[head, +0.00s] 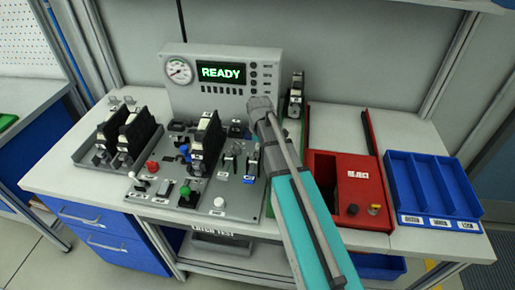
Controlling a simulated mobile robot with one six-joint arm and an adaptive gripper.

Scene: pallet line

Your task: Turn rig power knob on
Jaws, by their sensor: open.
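A grey test rig stands on the white bench. Its upright console (215,107) has a round gauge (179,71) and a lit screen (221,72) reading READY in green. The sloped control panel (235,200) carries several small knobs, levers and buttons, among them a red knob (152,166), a green knob (185,191) and a white knob (219,202). The labels are too small to read, so I cannot tell which one is the rig power knob. My arm reaches over the panel's right side from below and hides part of it. My gripper cannot be made out.
A red box (345,188) with small knobs on its front and a blue divided tray (433,192) stand at the right. A grey holder with black modules (129,135) stands at the left. Bare bench (65,172) shows at the front left.

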